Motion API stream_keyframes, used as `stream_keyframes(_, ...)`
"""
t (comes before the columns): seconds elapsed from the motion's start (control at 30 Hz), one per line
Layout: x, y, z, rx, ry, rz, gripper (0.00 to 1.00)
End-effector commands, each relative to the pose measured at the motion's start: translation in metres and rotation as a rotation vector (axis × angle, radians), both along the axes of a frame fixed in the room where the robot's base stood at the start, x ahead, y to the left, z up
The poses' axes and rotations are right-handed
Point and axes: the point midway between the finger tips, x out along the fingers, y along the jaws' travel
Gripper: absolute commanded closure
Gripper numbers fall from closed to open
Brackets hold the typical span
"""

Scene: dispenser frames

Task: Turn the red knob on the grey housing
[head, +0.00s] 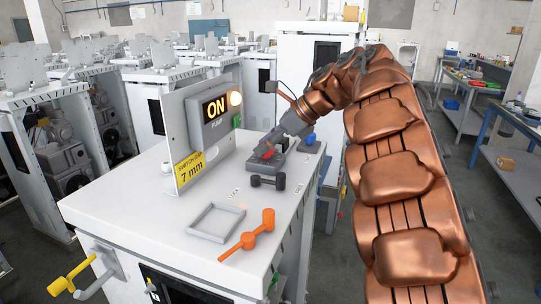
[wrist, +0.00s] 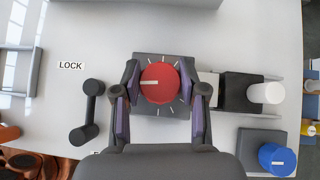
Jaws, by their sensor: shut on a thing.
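The red knob (wrist: 160,83) sits on a square grey housing (wrist: 150,57) with white tick marks around it. Its white pointer line points left in the wrist view. In the head view the knob (head: 267,155) is small and partly covered by my arm's end, and the housing (head: 258,165) lies on the white cabinet top. My gripper (wrist: 161,86) has one finger on each side of the knob and is shut on it. In the head view my gripper (head: 273,146) reaches down to the knob from the right.
Close by are a black dumbbell-shaped handle (wrist: 90,112), a black block (wrist: 238,92) with a white cylinder (wrist: 267,93) and a blue knob (wrist: 277,159). An orange bar (head: 248,236) and grey frame (head: 214,222) lie nearer. A panel (head: 213,107) reading ON stands behind left.

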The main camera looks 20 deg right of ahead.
Motion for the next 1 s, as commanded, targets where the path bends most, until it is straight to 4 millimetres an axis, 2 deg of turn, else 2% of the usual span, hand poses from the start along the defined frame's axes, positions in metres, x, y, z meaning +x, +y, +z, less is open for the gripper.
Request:
stream_keyframes(0.03,0.0001,-0.0036,-0.0074,-0.006,-0.002,-0.021,0.93)
stream_keyframes(0.13,-0.0015,-0.0013,-0.0102,-0.009,0.004,-0.061,0.93)
stream_keyframes(0.6,-0.0032,0.0038,-0.0101,-0.009,0.018,-0.282,0.92)
stream_keyframes(1.0,-0.0031,0.0042,-0.0096,-0.006,0.022,-0.31,0.93)
